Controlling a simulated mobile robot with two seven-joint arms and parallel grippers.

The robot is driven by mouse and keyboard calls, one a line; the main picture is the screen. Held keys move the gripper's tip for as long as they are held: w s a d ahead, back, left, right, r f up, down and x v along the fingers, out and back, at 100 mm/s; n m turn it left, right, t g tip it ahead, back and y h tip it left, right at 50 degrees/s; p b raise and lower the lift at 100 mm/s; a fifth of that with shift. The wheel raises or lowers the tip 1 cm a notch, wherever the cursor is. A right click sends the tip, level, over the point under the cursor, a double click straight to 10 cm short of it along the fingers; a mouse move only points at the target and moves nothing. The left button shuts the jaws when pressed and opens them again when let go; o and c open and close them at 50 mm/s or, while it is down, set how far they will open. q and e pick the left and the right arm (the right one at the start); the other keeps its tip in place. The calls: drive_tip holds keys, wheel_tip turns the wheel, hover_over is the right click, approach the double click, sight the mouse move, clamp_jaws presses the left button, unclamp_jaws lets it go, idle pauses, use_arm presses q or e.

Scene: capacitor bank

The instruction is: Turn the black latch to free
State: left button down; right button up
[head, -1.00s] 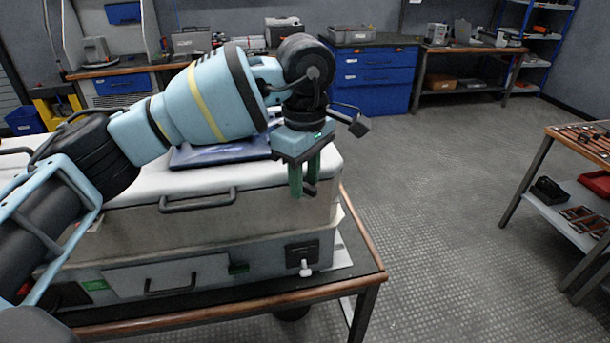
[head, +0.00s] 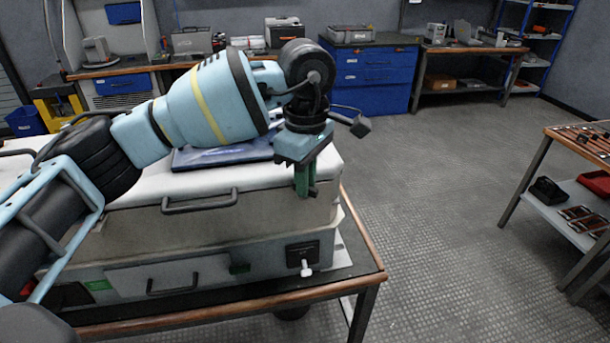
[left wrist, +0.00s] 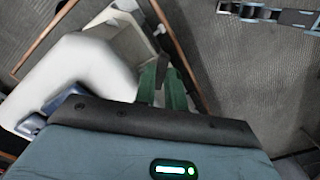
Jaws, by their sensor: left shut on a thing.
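My left gripper (head: 305,190) reaches over the white case (head: 130,235) and points down at its front right corner. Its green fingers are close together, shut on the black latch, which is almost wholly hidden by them. In the left wrist view the green fingers (left wrist: 165,68) reach down beside the case's pale edge, and the latch cannot be made out. My right gripper is not in view.
The case rests on a wood-edged table (head: 225,315). Its lower part has a dark plate (head: 302,252) with a white knob (head: 306,268). A blue folder (head: 215,154) lies on the lid.

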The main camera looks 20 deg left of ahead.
use_arm(q)
drive_tip(key=shift+r+n+p, duration=0.25)
drive_tip(key=shift+n+p, duration=0.45)
drive_tip(key=shift+n, duration=0.5)
drive_tip(key=n+p, duration=0.2)
drive_tip(key=n, duration=0.1)
drive_tip(key=shift+n+p, duration=0.3)
drive_tip(key=shift+n, duration=0.4)
drive_tip(key=shift+f+n+p, duration=0.2)
drive_tip(key=shift+n+p, duration=0.2)
drive_tip(key=shift+n, duration=0.3)
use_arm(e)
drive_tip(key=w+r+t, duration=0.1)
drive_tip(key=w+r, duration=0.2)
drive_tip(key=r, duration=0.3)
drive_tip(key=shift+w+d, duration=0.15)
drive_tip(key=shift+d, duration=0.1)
use_arm(q)
drive_tip(key=c, duration=1.5)
unclamp_jaws()
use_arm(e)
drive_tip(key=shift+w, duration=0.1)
use_arm(q)
drive_tip(key=shift+o, duration=0.2)
